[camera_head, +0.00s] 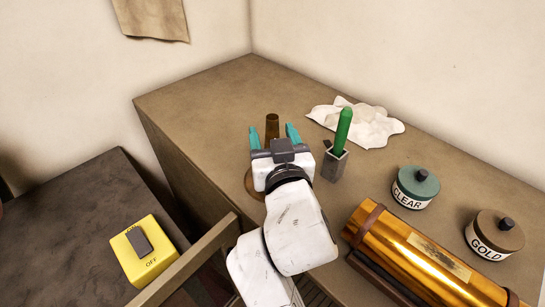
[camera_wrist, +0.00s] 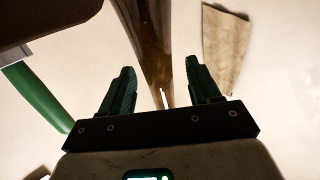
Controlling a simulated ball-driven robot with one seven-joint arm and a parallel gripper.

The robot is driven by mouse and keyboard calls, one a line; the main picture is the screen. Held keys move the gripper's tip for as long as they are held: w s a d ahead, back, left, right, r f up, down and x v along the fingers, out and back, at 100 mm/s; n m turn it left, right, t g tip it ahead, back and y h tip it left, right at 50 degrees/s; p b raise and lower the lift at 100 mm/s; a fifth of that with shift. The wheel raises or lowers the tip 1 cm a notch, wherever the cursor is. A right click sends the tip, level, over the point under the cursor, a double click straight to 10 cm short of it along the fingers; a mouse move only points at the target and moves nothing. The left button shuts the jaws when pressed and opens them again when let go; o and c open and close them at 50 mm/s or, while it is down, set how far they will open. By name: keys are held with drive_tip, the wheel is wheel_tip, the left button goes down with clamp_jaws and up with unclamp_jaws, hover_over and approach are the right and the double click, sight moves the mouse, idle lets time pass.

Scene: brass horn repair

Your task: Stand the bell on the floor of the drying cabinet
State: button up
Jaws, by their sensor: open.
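The bell (camera_head: 272,125) is a brown, tapered horn piece standing on the tan bench, narrow end up. Part of its wide rim (camera_head: 249,186) shows to the left of my gripper, and the middle is hidden behind it. My gripper (camera_head: 271,134) is open, with a teal finger on each side of the bell's narrow end. In the wrist view the brown bell (camera_wrist: 155,45) runs between the two spread fingers (camera_wrist: 160,80), with a gap on both sides. I cannot make out the drying cabinet for certain in either view.
A green-handled tool (camera_head: 343,130) stands in a metal holder close right of my gripper. A white cloth (camera_head: 360,122), CLEAR jar (camera_head: 416,187), GOLD jar (camera_head: 495,235) and strapped golden cylinder (camera_head: 430,262) lie right. A yellow OFF switch box (camera_head: 142,256) is left, near a wooden panel edge (camera_head: 190,262).

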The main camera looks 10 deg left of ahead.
drive_tip(key=shift+w+a, duration=0.1)
drive_tip(key=shift+w, duration=0.2)
drive_tip(key=shift+c, duration=0.3)
clamp_jaws()
